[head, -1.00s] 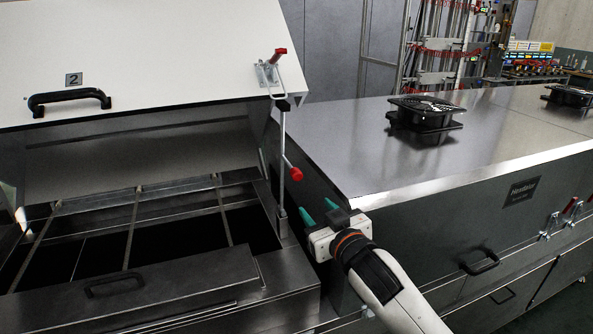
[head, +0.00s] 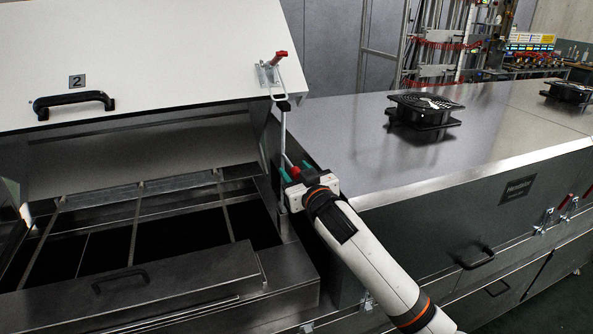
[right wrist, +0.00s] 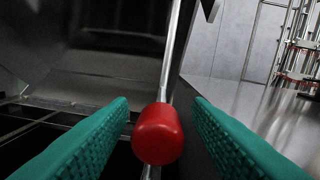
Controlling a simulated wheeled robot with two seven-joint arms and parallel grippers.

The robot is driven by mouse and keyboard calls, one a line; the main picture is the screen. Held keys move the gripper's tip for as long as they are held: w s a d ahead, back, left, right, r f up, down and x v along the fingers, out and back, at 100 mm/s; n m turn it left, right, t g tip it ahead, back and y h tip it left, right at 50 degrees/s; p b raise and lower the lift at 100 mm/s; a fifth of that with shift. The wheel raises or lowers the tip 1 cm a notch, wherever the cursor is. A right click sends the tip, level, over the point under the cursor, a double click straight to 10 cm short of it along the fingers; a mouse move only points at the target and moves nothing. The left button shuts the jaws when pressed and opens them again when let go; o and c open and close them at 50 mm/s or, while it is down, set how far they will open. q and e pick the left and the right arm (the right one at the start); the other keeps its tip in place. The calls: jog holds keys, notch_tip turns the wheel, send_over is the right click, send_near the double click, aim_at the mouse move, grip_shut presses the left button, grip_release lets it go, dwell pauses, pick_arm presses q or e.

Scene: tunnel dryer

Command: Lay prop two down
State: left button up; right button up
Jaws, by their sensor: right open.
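Prop two is a thin metal rod (head: 283,130) standing upright at the right side of the raised white lid (head: 170,60) marked 2. Its top meets a bracket with a red-tipped lever (head: 279,57) on the lid. A red knob (right wrist: 158,134) sits on the rod's lower part. My right gripper (head: 288,172) is open at the knob; in the right wrist view its green fingers (right wrist: 160,120) lie on either side of the knob, with gaps showing on both sides. The rod's foot is partly hidden by the gripper. My left gripper is not in view.
Below the lid is the open dark chamber (head: 130,237) with metal bars and a front panel with a black handle (head: 121,281). To the right, a closed steel cover (head: 360,150) carries a black fan (head: 425,110). Its near edge lies close to my right arm.

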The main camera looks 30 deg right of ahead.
jog(key=shift+c, duration=0.3)
grip_shut()
jog(key=shift+a, duration=0.15)
jog(key=w+a+f+n+p, duration=0.2)
jog(key=a+f+n, duration=0.1)
jog(key=a+n, duration=0.4)
jog(key=shift+w+a, duration=0.25)
jog(key=shift+a, duration=1.2)
